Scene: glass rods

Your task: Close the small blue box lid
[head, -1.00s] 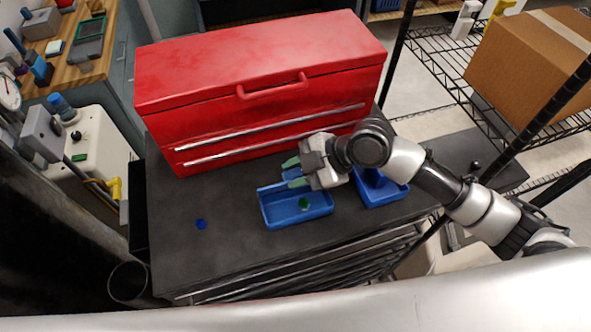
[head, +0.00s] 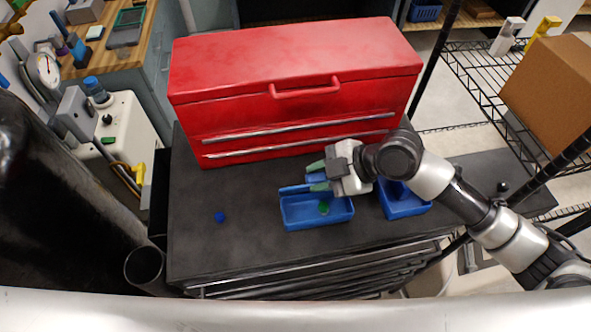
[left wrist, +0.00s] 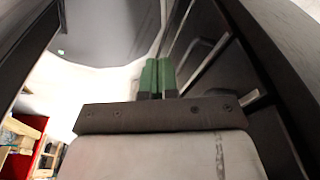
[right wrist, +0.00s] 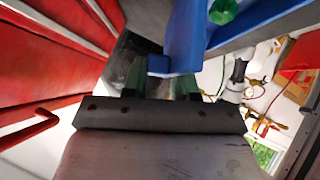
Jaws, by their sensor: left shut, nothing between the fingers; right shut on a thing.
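The small blue box (head: 291,216) stands open on the dark tabletop, with a green object (head: 323,207) inside it. Its blue lid (head: 294,189) is raised along the back side of the box. My right gripper (head: 317,176) is at the lid, its green fingers shut on a blue part. In the right wrist view, this blue part (right wrist: 159,66) shows between the fingers, with the larger blue panel above. My left gripper (left wrist: 157,78) shows only in the left wrist view, its green fingers together and empty, away from the box.
A red toolbox (head: 300,75) stands right behind the box. A second blue container (head: 405,207) lies to the right, partly under my right arm. A small blue object (head: 220,216) lies on the tabletop (head: 235,250) to the left, where there is free room.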

